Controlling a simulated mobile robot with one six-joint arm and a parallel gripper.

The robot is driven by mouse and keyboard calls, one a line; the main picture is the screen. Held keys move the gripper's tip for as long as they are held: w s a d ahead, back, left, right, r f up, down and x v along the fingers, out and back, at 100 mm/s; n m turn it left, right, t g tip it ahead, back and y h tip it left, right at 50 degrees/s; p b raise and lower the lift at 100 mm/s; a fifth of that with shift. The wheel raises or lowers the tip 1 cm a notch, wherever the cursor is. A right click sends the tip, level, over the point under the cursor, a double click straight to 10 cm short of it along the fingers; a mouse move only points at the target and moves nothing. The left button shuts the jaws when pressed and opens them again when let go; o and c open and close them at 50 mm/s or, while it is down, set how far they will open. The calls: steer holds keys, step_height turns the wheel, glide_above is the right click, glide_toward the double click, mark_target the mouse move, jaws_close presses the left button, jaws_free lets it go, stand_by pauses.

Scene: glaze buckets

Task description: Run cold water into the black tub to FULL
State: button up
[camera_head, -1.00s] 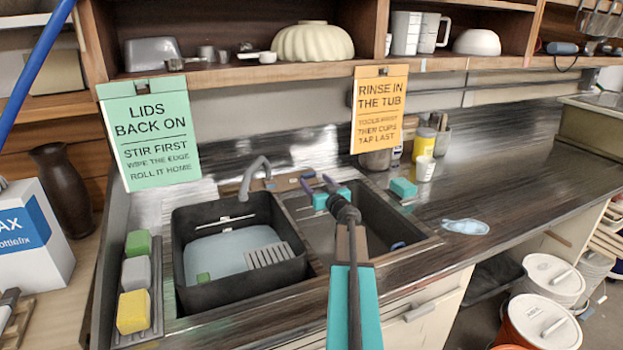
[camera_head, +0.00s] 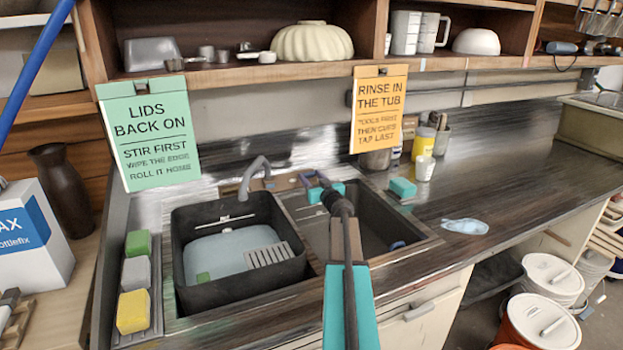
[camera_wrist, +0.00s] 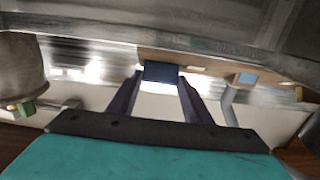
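The black tub (camera_head: 187,285) sits in the left sink basin with pale water low inside it. My gripper (camera_head: 314,178) is over the back of the sink, right of the faucet. In the wrist view, its purple fingers (camera_wrist: 160,82) stand apart, on either side of a dark blue block (camera_wrist: 161,71) on a wooden strip; contact is unclear. The faucet pipe (camera_wrist: 229,106) is right of them.
The right basin (camera_head: 375,222) lies beneath my arm. Sponges (camera_head: 133,312) stand in a rack at left. A teal block (camera_head: 402,187), a white cup (camera_head: 424,168) and a blue cloth (camera_head: 465,226) lie to the right. Signs hang from the shelf above. The right counter is mostly clear.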

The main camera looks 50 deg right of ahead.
steer(key=c, duration=0.4)
steer(key=shift+d+r+n+y+p, duration=0.15)
steer(key=shift+n+y+p, duration=0.35)
steer(key=shift+p, duration=0.5)
steer(key=shift+n+t+p, duration=0.3)
steer(key=shift+p, duration=0.1)
steer(key=n+y+p, duration=0.2)
steer(key=p, duration=0.1)
steer(key=shift+d, duration=0.25)
steer(key=n+y+p, duration=0.2)
steer(key=n+y, duration=0.1)
steer(key=n+y+p, duration=0.1)
steer(key=n+p, duration=0.1)
steer(key=shift+d+y, duration=0.35)
steer(key=shift+y, duration=0.05)
steer(key=shift+n+g+y+p, duration=0.5)
steer(key=shift+n+y+p, duration=0.15)
steer(key=shift+n+y, duration=0.6)
steer(key=shift+s+n, duration=0.1)
steer(key=shift+n, duration=0.15)
